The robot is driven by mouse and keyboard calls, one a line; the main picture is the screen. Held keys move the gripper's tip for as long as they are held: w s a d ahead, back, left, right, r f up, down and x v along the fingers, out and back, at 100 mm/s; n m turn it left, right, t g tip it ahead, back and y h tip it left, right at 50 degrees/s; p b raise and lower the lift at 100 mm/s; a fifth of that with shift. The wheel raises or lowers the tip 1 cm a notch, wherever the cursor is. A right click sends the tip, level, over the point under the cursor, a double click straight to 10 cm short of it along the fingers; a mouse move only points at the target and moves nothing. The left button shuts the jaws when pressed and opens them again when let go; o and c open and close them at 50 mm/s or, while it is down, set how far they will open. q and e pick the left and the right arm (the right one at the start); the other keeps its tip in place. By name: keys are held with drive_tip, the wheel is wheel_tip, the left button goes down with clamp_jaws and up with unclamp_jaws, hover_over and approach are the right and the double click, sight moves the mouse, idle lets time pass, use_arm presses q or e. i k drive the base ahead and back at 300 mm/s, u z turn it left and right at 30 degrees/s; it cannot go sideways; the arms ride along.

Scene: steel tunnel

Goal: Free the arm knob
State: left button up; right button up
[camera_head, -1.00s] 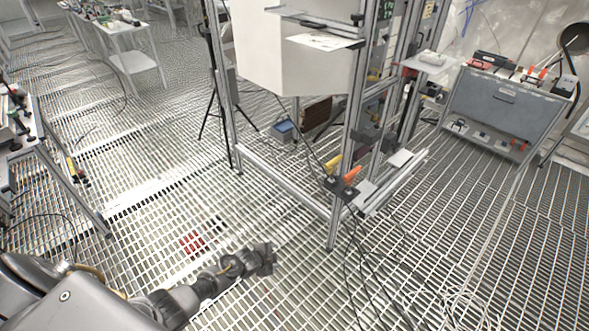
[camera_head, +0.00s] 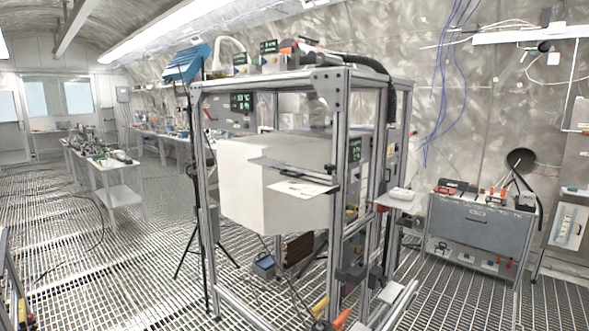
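No arm knob can be made out in the head view. A tall metal frame rack (camera_head: 343,150) stands at the centre and holds a large white box (camera_head: 262,185). A sheet of paper (camera_head: 300,188) lies on a ledge at the box's front. Small dark units with green digits (camera_head: 242,102) sit on the rack. Whether any part here carries the knob cannot be told. Neither of my grippers is in view.
A grey workbench (camera_head: 478,228) with tools on top stands at the right. White tables (camera_head: 118,192) with equipment stand at the left. A black tripod (camera_head: 190,245) stands beside the rack. The grating floor (camera_head: 130,270) at front left is mostly clear.

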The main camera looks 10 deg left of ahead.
sight(329, 168)
drive_tip(key=u, duration=1.05)
drive_tip(key=i, duration=0.4)
drive_tip(key=z, duration=1.25)
